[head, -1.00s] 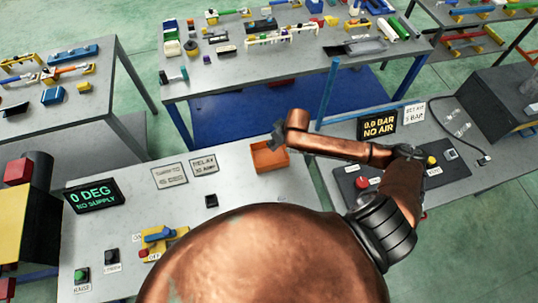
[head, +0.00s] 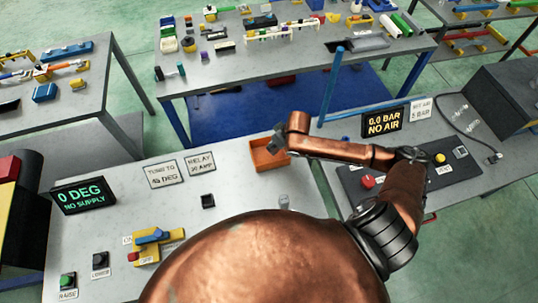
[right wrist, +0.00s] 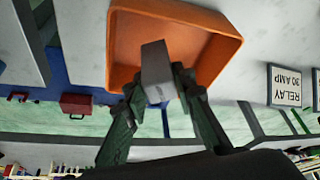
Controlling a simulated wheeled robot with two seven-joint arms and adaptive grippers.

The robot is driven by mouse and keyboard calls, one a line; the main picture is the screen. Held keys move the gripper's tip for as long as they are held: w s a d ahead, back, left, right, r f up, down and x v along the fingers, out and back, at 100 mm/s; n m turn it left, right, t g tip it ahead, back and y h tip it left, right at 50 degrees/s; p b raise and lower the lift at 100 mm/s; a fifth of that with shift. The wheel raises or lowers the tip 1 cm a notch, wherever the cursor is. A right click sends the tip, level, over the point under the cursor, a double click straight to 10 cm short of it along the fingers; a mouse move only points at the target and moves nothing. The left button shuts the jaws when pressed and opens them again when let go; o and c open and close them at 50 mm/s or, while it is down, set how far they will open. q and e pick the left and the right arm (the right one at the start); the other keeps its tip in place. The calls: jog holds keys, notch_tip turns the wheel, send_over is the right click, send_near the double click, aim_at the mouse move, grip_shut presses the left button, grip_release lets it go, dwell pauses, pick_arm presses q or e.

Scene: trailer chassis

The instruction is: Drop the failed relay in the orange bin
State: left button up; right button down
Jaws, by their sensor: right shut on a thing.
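The orange bin (head: 267,160) is an open tray on the light bench, and it fills the upper middle of the right wrist view (right wrist: 225,50). My right gripper (head: 279,138) is at the bin in the head view. In the right wrist view its dark fingers (right wrist: 172,85) are shut on a small grey block (right wrist: 156,62), which I take to be the failed relay. The block appears over the bin's opening; its height above the floor of the bin is unclear. My left gripper is not in view.
A black block (head: 208,201) and a small grey piece (head: 284,201) are on the bench. A display (head: 84,195) reads "0 DEG NO SUPPLY". A blue post (head: 332,82) rises behind my right arm. A yellow-and-blue switch (head: 153,240) is at front left.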

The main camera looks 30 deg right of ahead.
jog(key=c, duration=1.5)
grip_release()
jog(key=shift+c, duration=0.2)
jog(key=v, duration=1.2)
jog(key=shift+w+a, duration=0.1)
